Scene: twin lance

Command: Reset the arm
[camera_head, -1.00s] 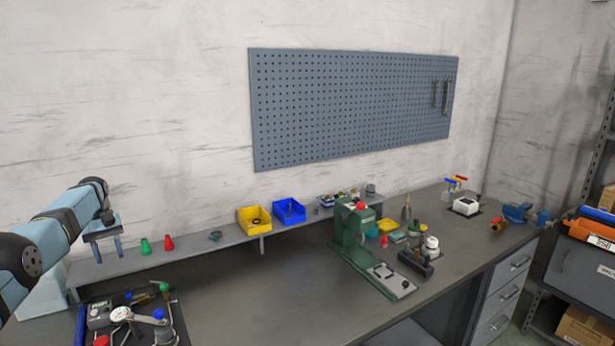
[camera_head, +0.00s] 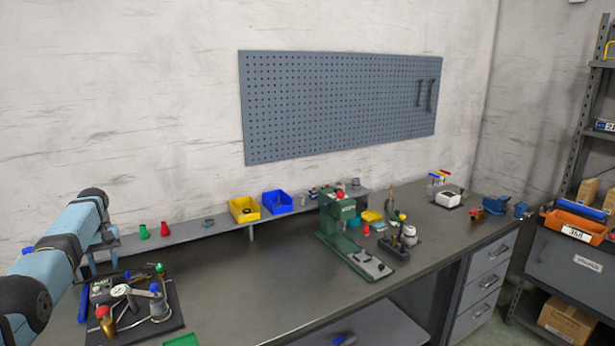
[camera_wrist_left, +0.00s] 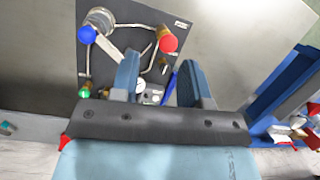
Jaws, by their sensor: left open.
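My left arm (camera_head: 60,250) comes in from the left in the head view. Its gripper (camera_head: 102,260) points down beside the back shelf, above the back left edge of a black board. In the left wrist view the gripper's two blue fingers (camera_wrist_left: 158,72) are apart with nothing held between them. The black board (camera_head: 172,322) carries metal fittings with red, green and blue knobs; part of it also shows in the left wrist view (camera_wrist_left: 150,20). My right gripper is in neither view.
A narrow raised shelf (camera_head: 190,232) holds green and red cones, a yellow bin (camera_head: 244,209) and a blue bin (camera_head: 277,202). A green press (camera_head: 337,215) stands on the bench to the right. The grey bench (camera_head: 260,275) between board and press is clear.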

